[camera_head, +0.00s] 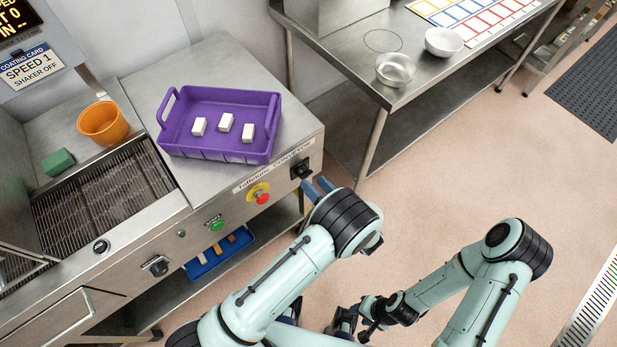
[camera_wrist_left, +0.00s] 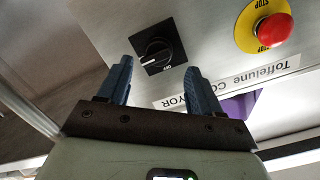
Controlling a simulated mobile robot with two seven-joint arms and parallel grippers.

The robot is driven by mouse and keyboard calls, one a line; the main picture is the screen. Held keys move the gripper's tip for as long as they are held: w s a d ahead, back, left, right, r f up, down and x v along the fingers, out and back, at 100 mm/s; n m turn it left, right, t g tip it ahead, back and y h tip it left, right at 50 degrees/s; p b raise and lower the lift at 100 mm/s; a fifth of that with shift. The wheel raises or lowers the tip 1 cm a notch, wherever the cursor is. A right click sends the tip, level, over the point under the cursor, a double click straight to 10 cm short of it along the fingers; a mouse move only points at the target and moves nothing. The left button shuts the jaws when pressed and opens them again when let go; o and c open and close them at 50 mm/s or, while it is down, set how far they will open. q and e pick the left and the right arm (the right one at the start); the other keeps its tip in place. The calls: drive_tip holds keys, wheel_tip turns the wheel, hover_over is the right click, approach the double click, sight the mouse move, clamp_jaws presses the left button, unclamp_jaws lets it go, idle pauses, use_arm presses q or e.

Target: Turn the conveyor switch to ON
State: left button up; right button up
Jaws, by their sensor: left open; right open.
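The conveyor switch (camera_head: 301,169) is a black rotary knob on a square black plate, at the right end of the machine's front panel. In the left wrist view the switch (camera_wrist_left: 157,50) shows a white pointer line pointing left; the small lettering on its plate is too small to read surely. My left gripper (camera_head: 317,187) is open just in front of the panel by the switch. Its blue fingers (camera_wrist_left: 158,75) stand apart on either side of the knob in that view, and I see no contact. My right gripper (camera_head: 347,320) is open and low over the floor, partly hidden.
A red stop button (camera_head: 262,197) on a yellow disc sits beside the switch, with a green button (camera_head: 217,225) further left. A purple crate (camera_head: 219,151) with white blocks stands on the machine top. A steel table (camera_head: 340,50) with bowls stands behind.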

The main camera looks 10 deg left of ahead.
use_arm(q)
drive_tip(key=f+v, duration=0.1)
drive_tip(key=v, duration=0.7)
drive_tip(key=shift+s+d+r+b, duration=0.3)
drive_tip(key=shift+r+b, duration=0.1)
drive_tip(key=shift+r, duration=0.15)
use_arm(e)
drive_tip(key=shift+s+f, duration=0.2)
drive_tip(key=shift+f, duration=0.35)
